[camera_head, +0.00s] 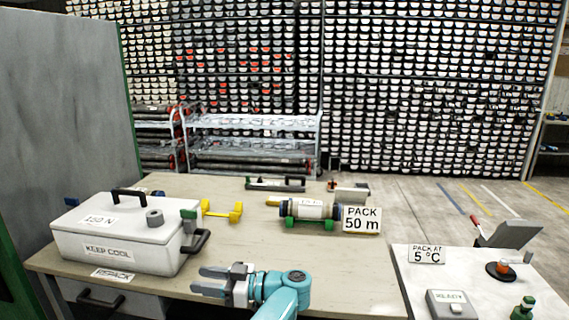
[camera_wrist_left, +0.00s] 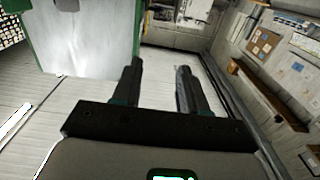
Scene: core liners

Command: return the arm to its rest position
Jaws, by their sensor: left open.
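A white cooler box (camera_head: 125,240) stands left of my gripper. A capped cylinder (camera_head: 305,209) lies on a green cradle beside a "PACK 50 m" sign (camera_head: 361,220). A yellow dumbbell-shaped piece (camera_head: 221,211) lies between. A white side table (camera_head: 470,277) stands right. The table's front middle is clear.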

